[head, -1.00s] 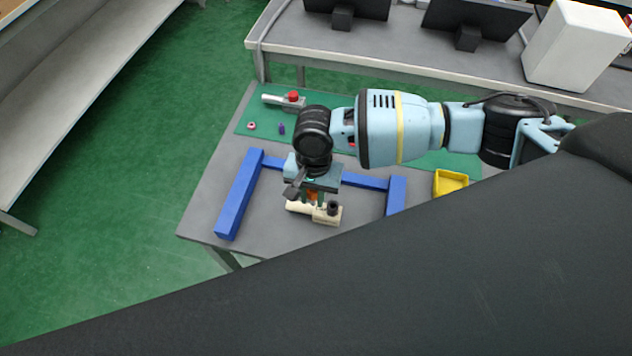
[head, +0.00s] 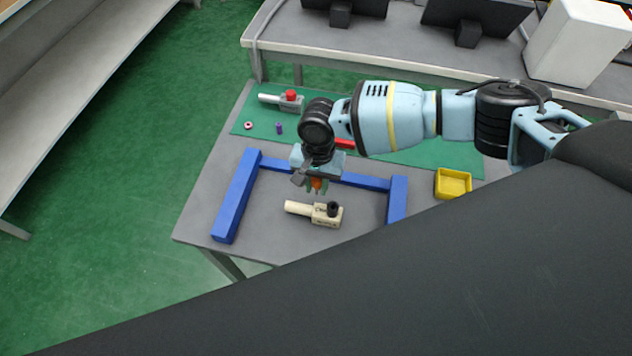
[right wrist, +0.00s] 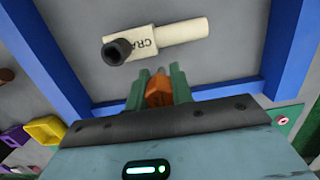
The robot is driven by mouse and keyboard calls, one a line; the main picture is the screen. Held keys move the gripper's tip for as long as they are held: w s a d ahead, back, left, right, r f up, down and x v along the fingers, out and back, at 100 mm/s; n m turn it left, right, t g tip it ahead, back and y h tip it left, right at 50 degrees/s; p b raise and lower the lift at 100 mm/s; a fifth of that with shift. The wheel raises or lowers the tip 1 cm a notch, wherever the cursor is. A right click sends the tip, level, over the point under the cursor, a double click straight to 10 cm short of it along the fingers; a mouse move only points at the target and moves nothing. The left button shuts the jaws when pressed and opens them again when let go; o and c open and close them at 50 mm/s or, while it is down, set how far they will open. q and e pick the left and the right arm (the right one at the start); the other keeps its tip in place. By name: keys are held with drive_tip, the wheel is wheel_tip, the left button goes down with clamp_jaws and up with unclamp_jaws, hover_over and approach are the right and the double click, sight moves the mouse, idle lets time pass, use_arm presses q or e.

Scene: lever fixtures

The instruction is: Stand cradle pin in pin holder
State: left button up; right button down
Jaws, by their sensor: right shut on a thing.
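My right gripper (head: 316,188) is shut on a small orange-brown piece, which also shows between the green fingers in the right wrist view (right wrist: 158,92). Most of this piece is hidden by the fingers, so I cannot tell whether it is the cradle pin. A cream fixture (head: 300,208) lies on the table just in front of the gripper, apart from it. In the right wrist view the fixture (right wrist: 180,33) carries lettering starting "CRA" and a black, hollow-topped round part (right wrist: 118,51). I cannot make out which thing is the pin holder. My left gripper is not in view.
A blue frame (head: 236,205) surrounds the cream fixture on three sides. A green mat (head: 420,158) behind it bears a red-knobbed fixture (head: 291,98), a small purple cylinder (head: 280,128) and a pink ring (head: 248,126). A yellow bin (head: 453,184) stands at right.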

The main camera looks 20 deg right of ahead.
drive_tip(key=shift+f, duration=0.25)
drive_tip(key=shift+f, duration=0.25)
drive_tip(key=c, duration=1.2)
unclamp_jaws()
drive_tip(key=shift+r, duration=0.15)
drive_tip(key=r, duration=0.4)
drive_tip(key=r+p, duration=0.1)
drive_tip(key=r, duration=0.3)
drive_tip(key=w+d+r, duration=0.1)
drive_tip(key=r, duration=0.4)
drive_tip(key=shift+w+p, duration=0.1)
drive_tip(key=shift+p, duration=0.25)
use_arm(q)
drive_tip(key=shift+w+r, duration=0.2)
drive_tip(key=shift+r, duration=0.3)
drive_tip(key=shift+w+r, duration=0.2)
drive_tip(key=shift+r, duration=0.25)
use_arm(e)
drive_tip(key=shift+a+f, duration=0.1)
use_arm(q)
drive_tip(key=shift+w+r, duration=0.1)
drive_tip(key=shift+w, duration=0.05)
